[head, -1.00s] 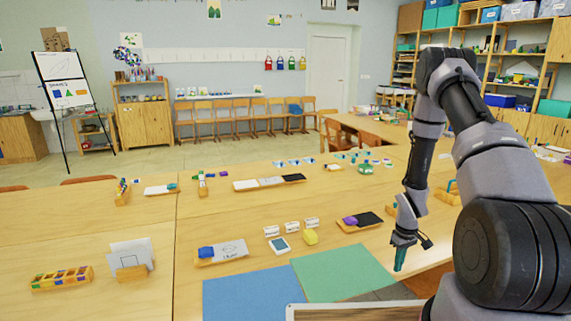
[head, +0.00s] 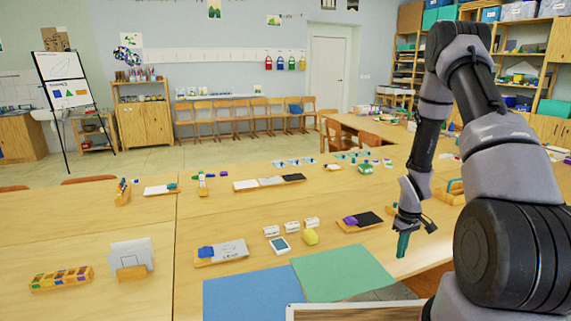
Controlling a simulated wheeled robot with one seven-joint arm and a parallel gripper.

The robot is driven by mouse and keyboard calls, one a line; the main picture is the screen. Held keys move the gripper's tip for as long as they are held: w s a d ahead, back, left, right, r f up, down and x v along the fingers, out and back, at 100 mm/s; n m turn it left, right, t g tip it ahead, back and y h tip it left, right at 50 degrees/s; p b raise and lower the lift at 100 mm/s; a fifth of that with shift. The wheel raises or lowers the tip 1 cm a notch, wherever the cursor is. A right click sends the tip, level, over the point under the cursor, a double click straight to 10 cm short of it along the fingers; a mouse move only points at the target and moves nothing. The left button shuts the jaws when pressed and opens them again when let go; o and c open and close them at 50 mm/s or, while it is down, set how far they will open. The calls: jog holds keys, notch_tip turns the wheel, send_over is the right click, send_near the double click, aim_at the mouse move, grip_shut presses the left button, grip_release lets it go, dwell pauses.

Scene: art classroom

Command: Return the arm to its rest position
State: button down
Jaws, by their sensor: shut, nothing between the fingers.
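My arm rises on the right side of the head view and bends down over the right part of the table. My gripper (head: 402,245) points down with teal fingertips, shut and empty. It hangs beside the right edge of the green mat (head: 345,272), to the right of a tray (head: 342,226) with a purple and a black item. I cannot tell how high the fingertips are above the table.
The wooden table (head: 120,215) carries a blue mat (head: 245,298), a yellow block (head: 311,237), a white-and-blue device (head: 279,245), white boxes (head: 292,227) and a tray with a blue item (head: 221,252). An orange-handled tray (head: 452,192) stands behind my arm.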

jog(key=shift+r, duration=0.15)
jog(key=a+r+m+t, duration=0.2)
jog(key=r, duration=1.3)
jog(key=a+r+m+t, duration=0.1)
jog(key=a+r+m, duration=0.15)
jog(key=r, duration=1.15)
jog(key=s+a+r+m+t+y, duration=0.1)
jog(key=s+a+r, duration=0.3)
jog(key=s+r, duration=0.5)
jog(key=s+a+r+m+t+y, duration=0.1)
jog(key=s+a+r+m+t, duration=0.1)
jog(key=s+r, duration=0.8)
jog(key=shift+s+a+r+m+t, duration=0.3)
jog(key=shift+a+t, duration=0.3)
jog(key=shift+a, duration=0.55)
jog(key=shift+w, duration=0.1)
